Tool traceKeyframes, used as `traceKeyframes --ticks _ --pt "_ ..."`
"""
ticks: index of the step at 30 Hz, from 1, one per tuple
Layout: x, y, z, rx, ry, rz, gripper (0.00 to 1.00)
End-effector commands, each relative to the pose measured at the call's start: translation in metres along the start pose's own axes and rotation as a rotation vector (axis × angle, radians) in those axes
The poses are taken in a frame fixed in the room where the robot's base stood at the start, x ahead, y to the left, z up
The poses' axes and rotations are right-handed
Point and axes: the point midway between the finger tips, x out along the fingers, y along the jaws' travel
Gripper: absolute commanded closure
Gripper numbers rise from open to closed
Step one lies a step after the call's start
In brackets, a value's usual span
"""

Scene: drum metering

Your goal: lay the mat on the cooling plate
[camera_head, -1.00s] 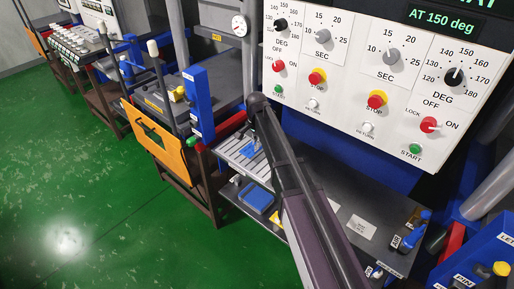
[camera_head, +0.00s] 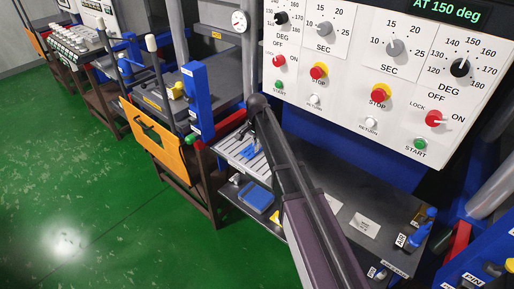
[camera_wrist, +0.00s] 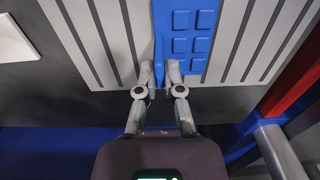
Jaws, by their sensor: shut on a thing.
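The blue mat (camera_wrist: 190,38) with several square pockets shows at the top middle of the wrist view. It lies over the light slats of the cooling plate (camera_wrist: 118,40); I cannot tell whether it rests flat on them. My gripper (camera_wrist: 165,72) is shut on the mat's narrow near edge. In the head view a bit of the blue mat (camera_head: 249,152) shows above the slatted cooling plate (camera_head: 229,146), left of my arm. My arm hides the rest of the mat and the gripper there.
An upright blue post (camera_head: 196,100) stands at left. The control panel (camera_head: 350,70) hangs above.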

Motion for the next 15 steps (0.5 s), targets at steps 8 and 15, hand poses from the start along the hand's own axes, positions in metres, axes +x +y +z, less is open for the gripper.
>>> traceKeyframes --ticks 8,15 --pt "0.0013 0.0000 0.0000 0.000 0.000 0.000 1.00" --pt "0.0051 0.0000 0.0000 0.000 0.000 0.000 1.00"
